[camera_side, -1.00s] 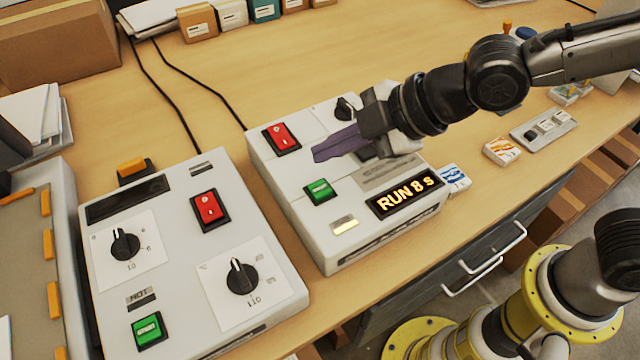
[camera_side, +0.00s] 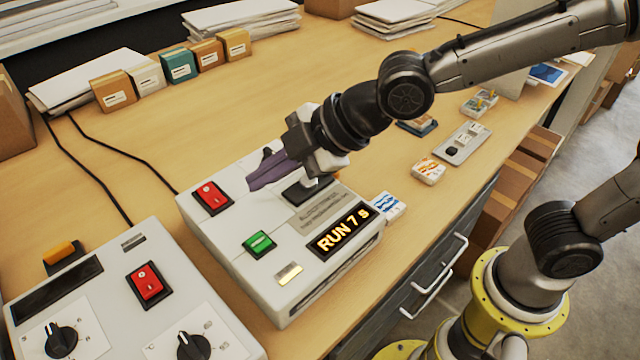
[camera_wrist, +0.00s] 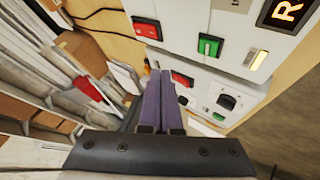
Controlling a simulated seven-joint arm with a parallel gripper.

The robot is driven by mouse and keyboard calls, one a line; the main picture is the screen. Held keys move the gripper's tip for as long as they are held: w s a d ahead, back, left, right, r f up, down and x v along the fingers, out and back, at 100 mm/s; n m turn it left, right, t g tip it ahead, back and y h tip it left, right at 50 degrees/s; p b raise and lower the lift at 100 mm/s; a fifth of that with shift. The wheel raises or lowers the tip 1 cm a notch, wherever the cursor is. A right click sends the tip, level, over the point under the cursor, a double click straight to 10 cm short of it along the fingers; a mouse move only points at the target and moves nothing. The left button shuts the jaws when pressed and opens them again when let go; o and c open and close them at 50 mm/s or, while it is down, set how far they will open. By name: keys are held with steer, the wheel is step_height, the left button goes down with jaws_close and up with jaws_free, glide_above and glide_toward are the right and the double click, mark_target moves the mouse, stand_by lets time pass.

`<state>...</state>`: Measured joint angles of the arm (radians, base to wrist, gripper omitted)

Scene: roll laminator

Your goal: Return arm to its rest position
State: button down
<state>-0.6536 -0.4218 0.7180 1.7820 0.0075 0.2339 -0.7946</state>
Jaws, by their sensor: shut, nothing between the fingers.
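My gripper (camera_side: 262,178) is above the top of the laminator control box (camera_side: 225,240) in the side view, its purple fingers together and empty. In the wrist view the fingers of my gripper (camera_wrist: 158,100) lie side by side. My gripper hides part of the box's top. I cannot tell whether the fingers touch it.
A second control box (camera_side: 130,300) with a red switch and two dials stands at the lower left. Small cartons (camera_side: 178,66) line the back. Small packs (camera_side: 427,171) and a grey tray (camera_side: 462,146) lie to the right. Bare table (camera_side: 290,75) shows behind my gripper.

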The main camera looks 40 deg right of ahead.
steer(key=s+d+r+m+t+h, duration=0.15)
steer(key=d+r+m, duration=0.25)
steer(key=d, duration=0.6)
steer(key=s+d+r+m+t+h, duration=0.1)
steer(key=s+d+r+m+h, duration=0.2)
steer(key=d, duration=0.7)
steer(key=s+d+f+m+g, duration=0.2)
steer(key=s+d+f+m, duration=0.1)
steer(key=s, duration=0.4)
steer(key=s+d+f+m+g+h, duration=0.1)
steer(key=s+d+f+m+g, duration=0.1)
steer(key=s+m, duration=0.4)
step_height(320, 180, down, 2)
steer(key=shift+s+d+f+m, duration=0.1)
steer(key=shift+s+d+m, duration=0.25)
steer(key=shift+d, duration=0.45)
